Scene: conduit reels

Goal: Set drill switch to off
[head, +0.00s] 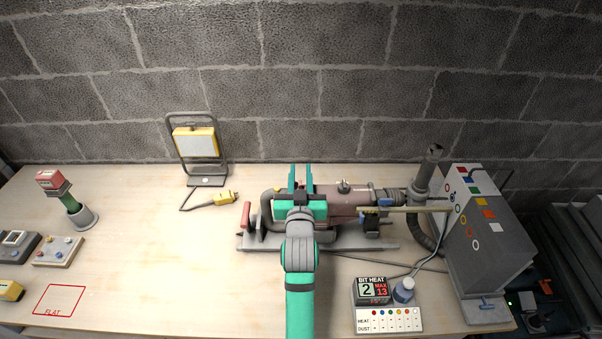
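The drill (335,200), a mauve-brown motor body with a grey front end, lies on a grey base plate (352,244) at the centre of the bench. A small knob or toggle (344,186) stands on top of its body. I cannot tell whether it is the drill's switch, or what its setting is. My teal gripper (300,177) is over the rear left part of the drill, its two fingers apart and pointing to the wall. No held object shows between them. My gripper and arm hide part of the drill, and I cannot tell whether they touch it.
A red handle (246,215) is left of the drill. A grey box with coloured marks (487,240) and a grey pipe (429,168) stand right.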

